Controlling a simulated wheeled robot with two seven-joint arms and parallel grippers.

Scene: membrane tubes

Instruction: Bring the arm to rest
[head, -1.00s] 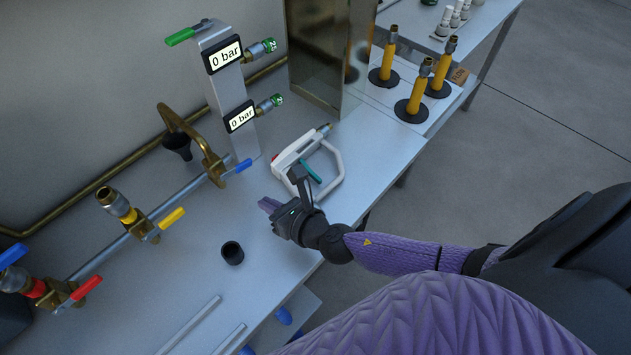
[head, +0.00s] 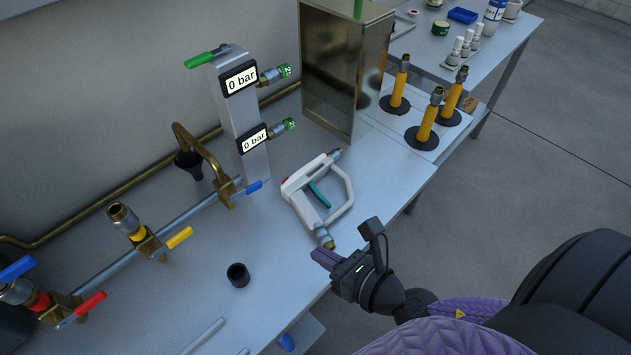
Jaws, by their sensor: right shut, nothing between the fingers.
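My right gripper (head: 322,260) is shut and empty. It hangs over the front edge of the workbench (head: 215,305), a little in front of the white hand tool. My right arm reaches in from the lower right. My left gripper is not in view.
The white looped tool with a teal trigger (head: 296,190) lies on the bench. A black cup (head: 238,275) stands left of the gripper. A gauge column (head: 246,140) and valved pipe line the back. Yellow tubes (head: 429,118) stand on black bases at the right. Open floor lies right.

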